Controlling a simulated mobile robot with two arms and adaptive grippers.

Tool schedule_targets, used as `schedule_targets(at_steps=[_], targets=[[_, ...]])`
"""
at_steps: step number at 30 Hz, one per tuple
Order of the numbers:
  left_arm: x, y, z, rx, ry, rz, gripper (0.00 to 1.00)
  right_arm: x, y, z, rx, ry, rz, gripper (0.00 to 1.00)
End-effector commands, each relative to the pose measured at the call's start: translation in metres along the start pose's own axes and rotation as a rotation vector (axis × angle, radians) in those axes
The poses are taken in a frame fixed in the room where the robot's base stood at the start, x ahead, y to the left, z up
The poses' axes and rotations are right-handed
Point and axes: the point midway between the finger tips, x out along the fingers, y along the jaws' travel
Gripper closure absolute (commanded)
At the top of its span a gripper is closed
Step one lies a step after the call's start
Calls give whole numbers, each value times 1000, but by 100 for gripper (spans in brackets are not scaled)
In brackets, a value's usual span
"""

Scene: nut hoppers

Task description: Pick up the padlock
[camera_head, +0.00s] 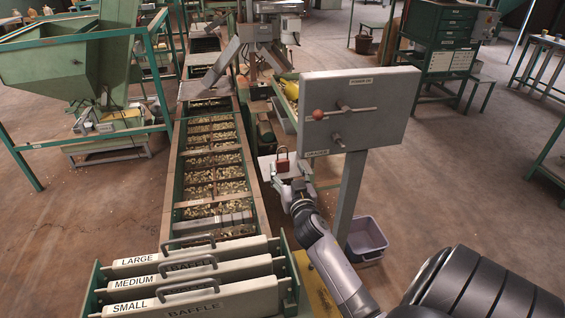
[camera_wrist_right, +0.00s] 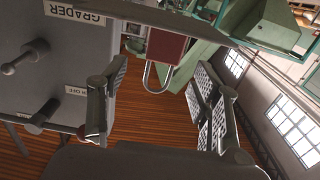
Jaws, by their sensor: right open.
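The padlock (camera_head: 282,162) is small and red with a metal shackle. It stands on a small pale shelf (camera_head: 265,168) beside the grey panel. My right gripper (camera_head: 291,185) is just in front of it, on the near side. In the right wrist view the red padlock body (camera_wrist_right: 167,47) and its shackle show between and just beyond the two spread fingers of the right gripper (camera_wrist_right: 160,75). The fingers are open, with a visible gap on both sides of the padlock. I cannot tell the remaining depth. My left gripper is not in view.
A grey panel (camera_head: 378,97) with a red-knobbed lever (camera_head: 318,114) stands on a post close right of the padlock. A long conveyor (camera_head: 178,178) of nuts runs on the left. Labelled baffles (camera_head: 190,262) stand in front, and a grey bin (camera_head: 366,236) sits on the floor.

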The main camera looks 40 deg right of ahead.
Motion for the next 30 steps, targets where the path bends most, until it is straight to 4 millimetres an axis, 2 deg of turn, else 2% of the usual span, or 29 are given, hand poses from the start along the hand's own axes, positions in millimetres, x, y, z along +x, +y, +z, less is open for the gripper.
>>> schedule_targets(at_steps=[5, 12, 15, 23, 30], targets=[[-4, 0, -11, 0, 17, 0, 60, 12, 0, -1, -2, 0, 0, 42], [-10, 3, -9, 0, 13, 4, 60, 46, -3, 0, -1, 1, 0, 42], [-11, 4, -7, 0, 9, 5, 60, 53, -3, 1, -1, 1, 0, 42], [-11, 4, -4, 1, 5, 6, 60, 55, -3, 2, -1, 0, 0, 42], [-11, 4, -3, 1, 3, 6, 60, 55, -3, 2, -1, 0, 0, 58]])
